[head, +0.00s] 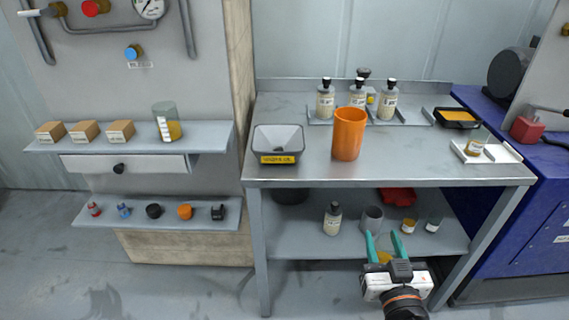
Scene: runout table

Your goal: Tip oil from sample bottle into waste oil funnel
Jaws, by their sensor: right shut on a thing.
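The waste oil funnel (292,136) is a grey square hopper with a dark hole and a yellow label, at the left end of the steel table top. My right gripper (384,241) is in front of the table's lower shelf, well below and to the right of the funnel. Its teal fingers are shut on a small amber thing (384,257), probably the sample bottle; the gripper body hides most of it, so I cannot tell its fill or tilt. My left gripper is not in view.
An orange cylinder (348,136) stands right of the funnel. Capped bottles (325,101) stand behind it. A white tray (508,152) with a small jar (474,148) is at right. The lower shelf holds a bottle (333,220), grey cup (371,220) and small jars (408,226).

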